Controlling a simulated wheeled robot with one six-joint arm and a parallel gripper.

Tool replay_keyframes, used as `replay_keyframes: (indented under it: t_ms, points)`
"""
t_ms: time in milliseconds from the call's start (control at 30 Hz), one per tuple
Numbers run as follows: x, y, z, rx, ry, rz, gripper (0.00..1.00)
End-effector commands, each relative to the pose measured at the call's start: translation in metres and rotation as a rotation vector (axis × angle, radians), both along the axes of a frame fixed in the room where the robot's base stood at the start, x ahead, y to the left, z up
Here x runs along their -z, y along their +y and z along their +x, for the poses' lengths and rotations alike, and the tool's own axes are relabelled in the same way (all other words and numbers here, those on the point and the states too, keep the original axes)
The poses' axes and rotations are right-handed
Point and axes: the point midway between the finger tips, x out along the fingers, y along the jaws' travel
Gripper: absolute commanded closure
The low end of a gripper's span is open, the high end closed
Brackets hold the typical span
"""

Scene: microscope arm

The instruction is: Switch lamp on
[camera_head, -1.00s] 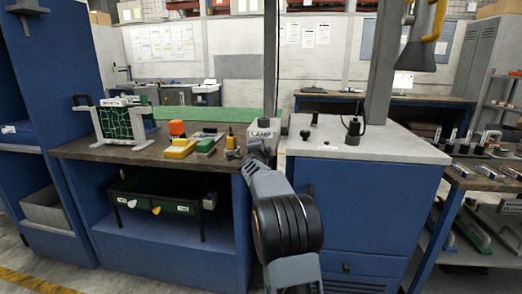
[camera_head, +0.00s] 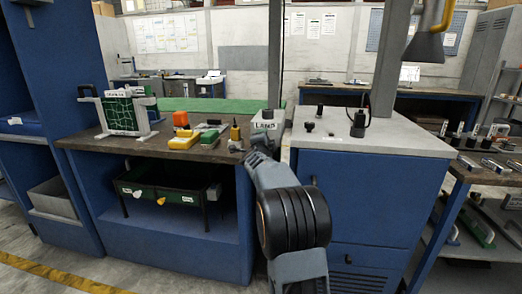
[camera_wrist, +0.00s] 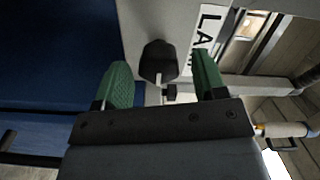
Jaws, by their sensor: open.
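The lamp box, a pale grey housing with a white label whose visible letters read like LAMP (camera_head: 266,124), stands at the right end of the workbench. In the wrist view the label (camera_wrist: 207,32) is partly cut off. A black knob (camera_wrist: 158,62) sticks out of the pale housing on a thin light stem. My gripper (camera_wrist: 163,80) is open, with one green finger on each side of the knob and a gap on both sides. The knob lies between the fingers near their tips; I cannot tell its depth exactly. In the head view my arm hides the gripper and knob.
The workbench (camera_head: 95,142) holds a green-panelled rack (camera_head: 120,113), yellow and orange blocks (camera_head: 183,140) and small tools left of the box. A blue cabinet (camera_head: 360,200) with a grey top and black knobs stands close on the right.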

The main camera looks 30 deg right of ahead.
Motion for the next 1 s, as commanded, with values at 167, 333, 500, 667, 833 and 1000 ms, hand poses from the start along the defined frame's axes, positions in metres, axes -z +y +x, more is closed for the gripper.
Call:
replay_keyframes:
  t_ms: [167,333,500,667,833,1000]
  points:
    - [-0.001,0.026,-0.026,-0.003,0.000,0.000,0.35]
    - [-0.001,0.050,-0.051,-0.002,0.000,-0.002,0.35]
    - [-0.001,0.068,-0.071,-0.002,0.000,0.000,0.35]
    - [-0.001,0.079,-0.083,-0.001,-0.001,-0.001,0.35]
    - [0.000,0.084,-0.087,-0.001,0.000,0.000,0.35]
    - [0.000,0.084,-0.088,-0.001,0.000,0.000,0.35]
